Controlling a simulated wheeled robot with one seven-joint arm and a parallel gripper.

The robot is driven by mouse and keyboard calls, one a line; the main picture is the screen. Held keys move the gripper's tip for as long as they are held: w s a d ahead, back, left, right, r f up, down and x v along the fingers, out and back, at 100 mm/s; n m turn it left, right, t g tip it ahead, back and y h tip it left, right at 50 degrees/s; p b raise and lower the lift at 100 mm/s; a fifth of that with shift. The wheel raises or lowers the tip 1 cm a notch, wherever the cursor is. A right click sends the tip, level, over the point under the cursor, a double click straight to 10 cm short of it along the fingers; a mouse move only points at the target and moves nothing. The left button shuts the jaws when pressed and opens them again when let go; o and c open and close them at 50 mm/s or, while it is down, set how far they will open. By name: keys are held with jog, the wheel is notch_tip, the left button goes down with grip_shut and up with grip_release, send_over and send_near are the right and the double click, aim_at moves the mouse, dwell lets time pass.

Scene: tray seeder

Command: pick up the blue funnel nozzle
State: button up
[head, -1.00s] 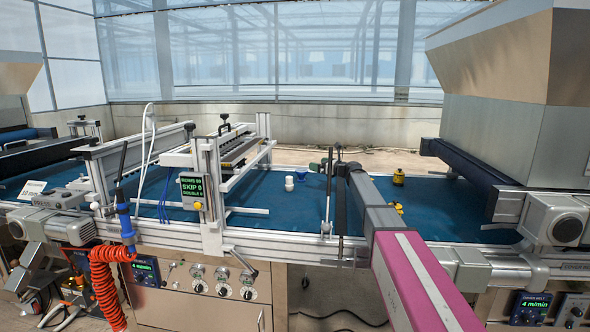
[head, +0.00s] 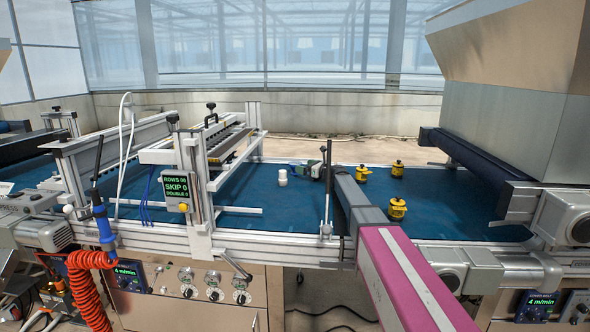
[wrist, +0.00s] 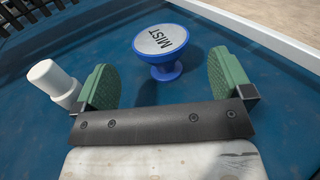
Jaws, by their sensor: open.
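The blue funnel nozzle (wrist: 164,70) stands upright on the blue belt in the wrist view, with a wide grey top disc marked MIST and a narrow stem above a blue base. My gripper (wrist: 160,84) is open, its two green pads on either side of and nearer than the nozzle, with nothing held. The nozzle lies ahead between the pads, apart from both. In the head view my gripper (head: 318,169) is low over the belt and I cannot clearly make out the nozzle there.
A white bottle-like piece (head: 282,178) stands close left of my gripper; it also shows beside the left pad in the wrist view (wrist: 50,78). Several yellow pots, one here (head: 396,209), stand to the right. The seeder frame (head: 200,180) is left. The belt (head: 240,190) is otherwise mostly clear.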

aim_at(295, 163)
jog(key=shift+x, duration=3.1)
jog(key=c, duration=1)
